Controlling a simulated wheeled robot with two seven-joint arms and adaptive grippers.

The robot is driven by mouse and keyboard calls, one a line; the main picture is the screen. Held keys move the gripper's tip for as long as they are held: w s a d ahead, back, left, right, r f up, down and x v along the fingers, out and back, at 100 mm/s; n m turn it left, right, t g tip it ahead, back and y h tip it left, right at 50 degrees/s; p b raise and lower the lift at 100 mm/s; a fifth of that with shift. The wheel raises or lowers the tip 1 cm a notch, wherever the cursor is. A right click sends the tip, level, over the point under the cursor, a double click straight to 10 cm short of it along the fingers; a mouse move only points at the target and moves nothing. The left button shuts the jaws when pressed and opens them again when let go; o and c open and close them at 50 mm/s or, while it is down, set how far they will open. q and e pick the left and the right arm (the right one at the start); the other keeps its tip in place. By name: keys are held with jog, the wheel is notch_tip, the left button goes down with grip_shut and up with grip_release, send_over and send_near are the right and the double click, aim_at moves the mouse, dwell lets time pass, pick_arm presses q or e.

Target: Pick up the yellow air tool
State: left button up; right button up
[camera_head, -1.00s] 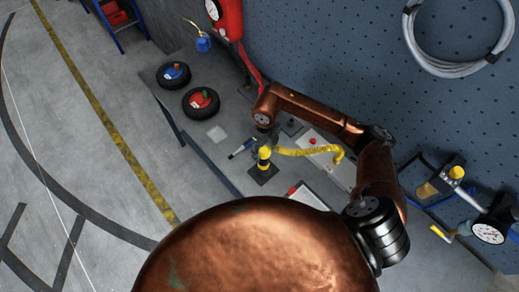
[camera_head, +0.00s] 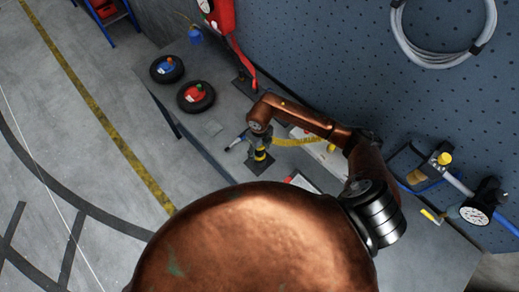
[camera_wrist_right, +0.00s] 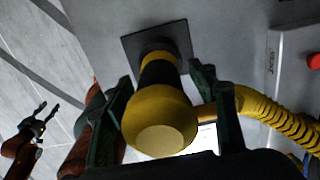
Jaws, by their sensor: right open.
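The yellow air tool (camera_head: 261,155) stands on a dark square base on the bench, with black bands and a yellow coiled hose (camera_head: 296,141). In the right wrist view, the tool's rounded yellow end (camera_wrist_right: 160,122) faces the camera. My right gripper (camera_wrist_right: 160,72) is open, with one dark green finger on each side of the tool. I cannot tell whether either finger touches it. In the head view, my right gripper (camera_head: 259,141) is over the tool and partly hides it. My left gripper (camera_wrist_right: 44,112) shows small at the left of the wrist view, fingers spread and empty.
Two small wheels, one with a blue hub (camera_head: 167,69) and one with a red hub (camera_head: 196,96), lie on the bench. A pale tray lies right of the tool, partly hidden by my arm. A pegboard wall (camera_head: 330,60) stands behind. A gauge tool (camera_head: 476,213) is at right.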

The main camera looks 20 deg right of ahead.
jog(key=shift+c, duration=0.7)
jog(key=shift+w, duration=0.1)
grip_shut()
jog(key=shift+r, duration=0.1)
jog(key=shift+w+r, duration=0.1)
jog(key=shift+r, duration=0.4)
notch_tip(320, 180, up, 9)
jog(key=b, duration=0.2)
jog(key=shift+f+b, duration=0.1)
jog(key=shift+b, duration=0.25)
jog(key=shift+r+p, duration=1.55)
jog(key=shift+r, duration=2)
